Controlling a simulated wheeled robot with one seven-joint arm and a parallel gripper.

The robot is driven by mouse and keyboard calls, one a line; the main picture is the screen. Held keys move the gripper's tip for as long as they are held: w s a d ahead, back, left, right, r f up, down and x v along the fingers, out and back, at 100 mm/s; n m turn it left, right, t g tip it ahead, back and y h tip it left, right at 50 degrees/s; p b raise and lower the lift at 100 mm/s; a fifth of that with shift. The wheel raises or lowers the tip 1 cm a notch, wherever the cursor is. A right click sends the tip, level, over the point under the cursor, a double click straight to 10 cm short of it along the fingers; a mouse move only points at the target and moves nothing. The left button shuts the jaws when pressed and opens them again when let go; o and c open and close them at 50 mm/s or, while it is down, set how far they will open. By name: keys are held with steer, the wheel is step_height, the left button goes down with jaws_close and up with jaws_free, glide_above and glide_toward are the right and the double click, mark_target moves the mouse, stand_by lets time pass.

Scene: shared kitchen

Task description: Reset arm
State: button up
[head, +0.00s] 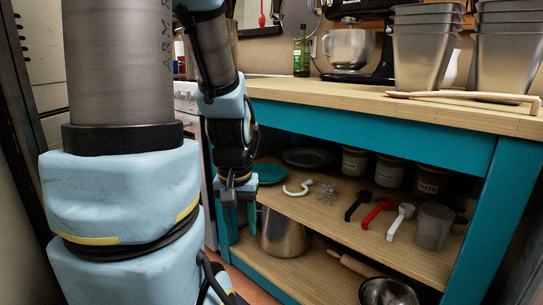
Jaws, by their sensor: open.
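My arm comes down from the top of the head view. My gripper (239,207) hangs at its end, pointing down, in front of the left end of the teal kitchen table. Its fingers are apart and nothing shows between them. A steel pot (283,234) stands on the lower shelf just to the right of the gripper. A teal plate (270,173) lies on the middle shelf beside the gripper's wrist. I cannot tell the exact gap between the gripper and the table's leg.
The wooden tabletop (420,107) holds a stand mixer (352,48), stacked metal bins (424,45) and a green bottle (301,52). The middle shelf (335,220) holds measuring scoops, canisters and a jug (433,227). A rolling pin (352,265) and steel bowl (388,292) sit below.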

step_height(320, 180, up, 27)
steer(key=p, duration=2.7)
steer(key=shift+p, duration=0.4)
